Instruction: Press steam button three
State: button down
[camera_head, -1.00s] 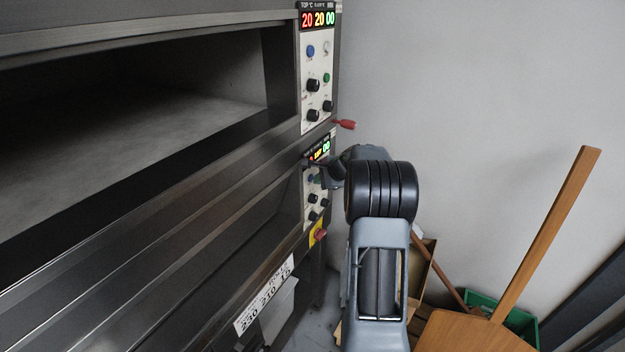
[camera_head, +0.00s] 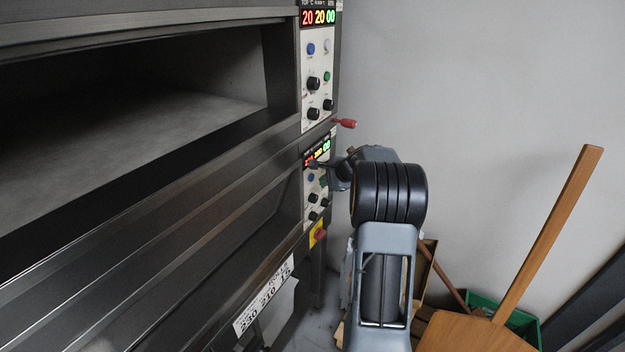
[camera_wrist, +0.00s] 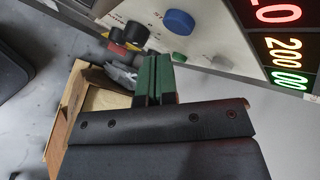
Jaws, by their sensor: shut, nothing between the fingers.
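I cannot read which button is number three. My gripper (camera_head: 313,164) is shut and empty, in front of this panel just under its display. In the wrist view the dark green fingers (camera_wrist: 158,62) lie together, pointing at the panel. I cannot tell whether the tips touch the panel.
The upper oven panel (camera_head: 317,75) and a red lever (camera_head: 345,123) are above my wrist. A red knob on a yellow plate (camera_head: 318,234) is below. A wooden chair (camera_head: 545,235), a green crate (camera_head: 485,303) and a cardboard box (camera_wrist: 66,105) stand at the right.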

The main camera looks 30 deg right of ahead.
jog(key=s, duration=0.1)
jog(key=s+d+b, duration=0.1)
jog(key=s+d, duration=0.1)
jog(key=s, duration=0.1)
dwell(0.9)
jog(key=s+a+f+n+g, duration=0.3)
jog(key=s+a+f+n, duration=0.1)
jog(key=s+n, duration=0.15)
jog(key=s+a+r+n+h, duration=0.1)
jog(key=s+a+r+n, duration=0.2)
jog(key=s+a+n, duration=0.4)
jog(key=s+a+r+n+g+h, duration=0.1)
jog(key=s+a+r+n, duration=0.3)
jog(key=a, duration=1.3)
jog(key=s+n, duration=0.4)
jog(key=s, duration=0.3)
jog(key=shift+r+h, duration=0.15)
jog(key=shift+h, duration=0.15)
